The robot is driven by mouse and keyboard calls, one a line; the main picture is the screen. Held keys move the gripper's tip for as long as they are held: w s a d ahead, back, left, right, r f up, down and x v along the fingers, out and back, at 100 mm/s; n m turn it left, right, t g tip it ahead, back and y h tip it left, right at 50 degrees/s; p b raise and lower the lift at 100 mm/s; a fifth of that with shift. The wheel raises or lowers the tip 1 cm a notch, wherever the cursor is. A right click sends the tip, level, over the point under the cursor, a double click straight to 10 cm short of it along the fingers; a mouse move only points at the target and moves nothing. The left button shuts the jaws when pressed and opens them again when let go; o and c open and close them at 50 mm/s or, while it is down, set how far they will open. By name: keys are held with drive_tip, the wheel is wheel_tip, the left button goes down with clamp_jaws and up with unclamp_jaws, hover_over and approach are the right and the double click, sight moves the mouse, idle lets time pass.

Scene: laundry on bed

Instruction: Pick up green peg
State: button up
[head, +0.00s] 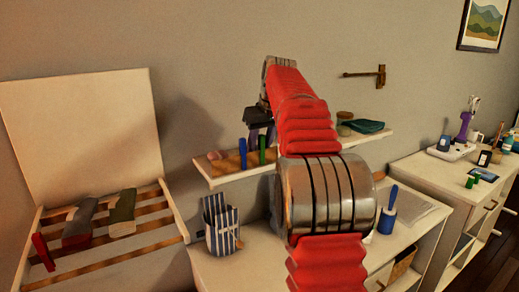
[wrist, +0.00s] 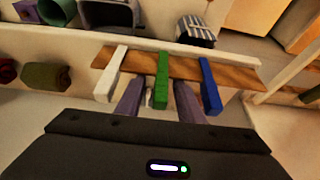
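The green peg (wrist: 162,82) stands on a wooden strip (wrist: 185,68) on the wall shelf, between a white peg (wrist: 109,76) and a blue peg (wrist: 210,86). In the head view the green peg (head: 262,151) is right of the blue peg (head: 243,154); the white peg is not visible there. My gripper (wrist: 160,92) is open, with one finger on each side of the green peg in the wrist view and visible gaps to it. In the head view my gripper (head: 259,133) hangs just over the pegs. Whether the fingers reach around the peg in depth is unclear.
Below stands a white cabinet with a striped bag (head: 221,224) and a blue-handled roller (head: 389,212). A slatted rack (head: 110,257) with rolled cloths is at left.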

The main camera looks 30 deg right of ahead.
drive_tip(key=shift+c, duration=0.3)
clamp_jaws()
drive_tip(key=shift+r, duration=0.1)
wheel_tip(320, 180, up, 9)
drive_tip(key=shift+w, duration=0.15)
idle(0.9)
